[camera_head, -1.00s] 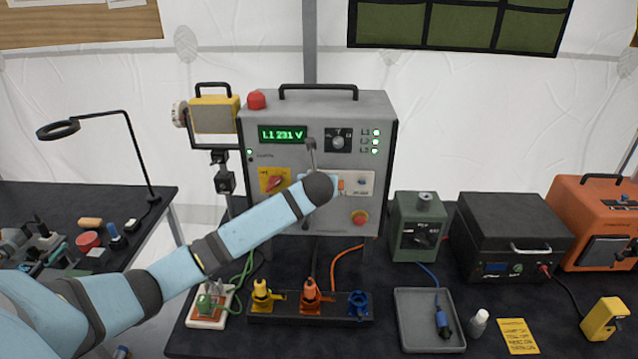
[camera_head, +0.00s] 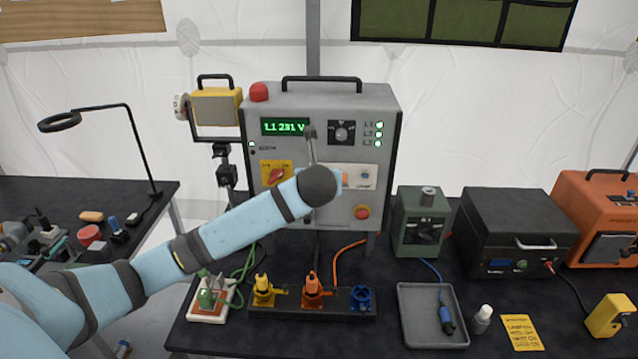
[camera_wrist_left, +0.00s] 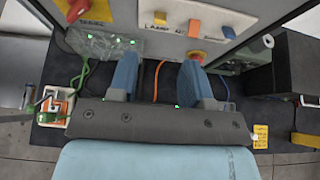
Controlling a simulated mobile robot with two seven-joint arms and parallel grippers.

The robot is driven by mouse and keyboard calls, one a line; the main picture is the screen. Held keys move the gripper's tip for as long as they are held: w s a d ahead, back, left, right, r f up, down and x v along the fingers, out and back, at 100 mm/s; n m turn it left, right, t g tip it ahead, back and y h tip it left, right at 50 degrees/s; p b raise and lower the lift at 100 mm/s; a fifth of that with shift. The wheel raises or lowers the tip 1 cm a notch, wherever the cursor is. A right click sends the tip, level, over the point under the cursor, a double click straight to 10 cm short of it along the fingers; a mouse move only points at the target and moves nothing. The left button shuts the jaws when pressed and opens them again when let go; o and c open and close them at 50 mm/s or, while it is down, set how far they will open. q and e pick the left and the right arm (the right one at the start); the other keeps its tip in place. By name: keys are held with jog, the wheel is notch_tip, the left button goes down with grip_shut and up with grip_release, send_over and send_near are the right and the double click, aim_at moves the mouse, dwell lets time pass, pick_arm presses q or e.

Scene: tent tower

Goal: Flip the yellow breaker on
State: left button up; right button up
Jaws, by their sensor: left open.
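The yellow breaker (camera_wrist_left: 160,18) is the left one of three levers on a pale plate (camera_head: 373,174) on the front of the grey cabinet (camera_head: 392,105). My right gripper is out of view.
A red rotary switch (camera_head: 277,175) is left of the plate and a red-yellow stop button (camera_head: 361,212) below it. Coloured plugs stand in a black strip (camera_head: 335,312) in front.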

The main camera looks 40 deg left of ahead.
pick_arm(q)
jog(key=v, duration=0.3)
jog(key=shift+s+d+r, duration=0.1)
jog(key=shift+s+r, duration=0.05)
jog(key=shift+s, duration=0.05)
dwell(0.3)
jog(key=s+d+f+n+h, duration=0.2)
jog(key=s+d+f+n, duration=0.15)
jog(key=f, duration=0.45)
jog(key=s+d+f+n+h, duration=0.3)
jog(key=d+f+n, duration=0.1)
jog(key=f, duration=0.4)
jog(key=s+d+f+n+h, duration=0.2)
jog(key=s+d+f+n, duration=0.15)
jog(key=f, duration=0.35)
jog(key=s+d+f+n+h, duration=0.1)
jog(key=s+d+f+n, duration=0.2)
jog(key=s+f+n, duration=0.3)
jog(key=s+d+f+n+h, duration=0.1)
jog(key=s+d+f+n, duration=0.2)
jog(key=s+f+n, duration=0.3)
jog(key=s+n, duration=0.3)
jog(key=s, duration=0.3)
jog(key=shift+f+n, duration=0.3)
jog(key=shift+n, duration=0.1)
